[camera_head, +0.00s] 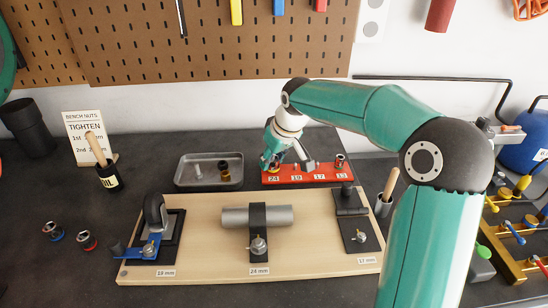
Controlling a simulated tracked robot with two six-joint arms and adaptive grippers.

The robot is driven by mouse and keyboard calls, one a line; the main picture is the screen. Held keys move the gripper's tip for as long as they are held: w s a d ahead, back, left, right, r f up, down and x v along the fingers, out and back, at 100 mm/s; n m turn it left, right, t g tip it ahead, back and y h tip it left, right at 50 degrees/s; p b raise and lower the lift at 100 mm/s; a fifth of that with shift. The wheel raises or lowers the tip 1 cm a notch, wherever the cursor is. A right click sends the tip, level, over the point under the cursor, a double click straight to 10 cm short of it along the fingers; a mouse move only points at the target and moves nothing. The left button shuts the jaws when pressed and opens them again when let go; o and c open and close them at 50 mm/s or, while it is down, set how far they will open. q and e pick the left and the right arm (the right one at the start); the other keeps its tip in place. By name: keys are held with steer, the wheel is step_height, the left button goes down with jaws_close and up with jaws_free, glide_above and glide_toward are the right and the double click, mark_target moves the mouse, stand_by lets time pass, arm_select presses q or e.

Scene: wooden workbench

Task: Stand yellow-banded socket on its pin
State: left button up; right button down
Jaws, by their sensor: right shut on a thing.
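The red socket rail (312,178) lies behind the wooden board and carries size labels 24, 19, 17 and 13. My right gripper (271,164) points down at the rail's left end, above the label 24. It is shut on the yellow-banded socket (273,169), which is small and mostly hidden by the fingers. I cannot tell whether the socket is around its pin or just above it. A socket (340,161) stands at the rail's right end. My left gripper is out of view.
A grey tray (182,182) with small parts stands just left of the rail. The wooden board (200,245) with clamped pieces is in front. Blue-banded (53,232) and red-banded (87,240) sockets lie at left. A cup (383,206) stands at right.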

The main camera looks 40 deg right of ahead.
steer(key=shift+f, duration=0.2)
stand_by(0.6)
steer(key=c, duration=0.7)
jaws_free()
steer(key=shift+v, duration=5.9)
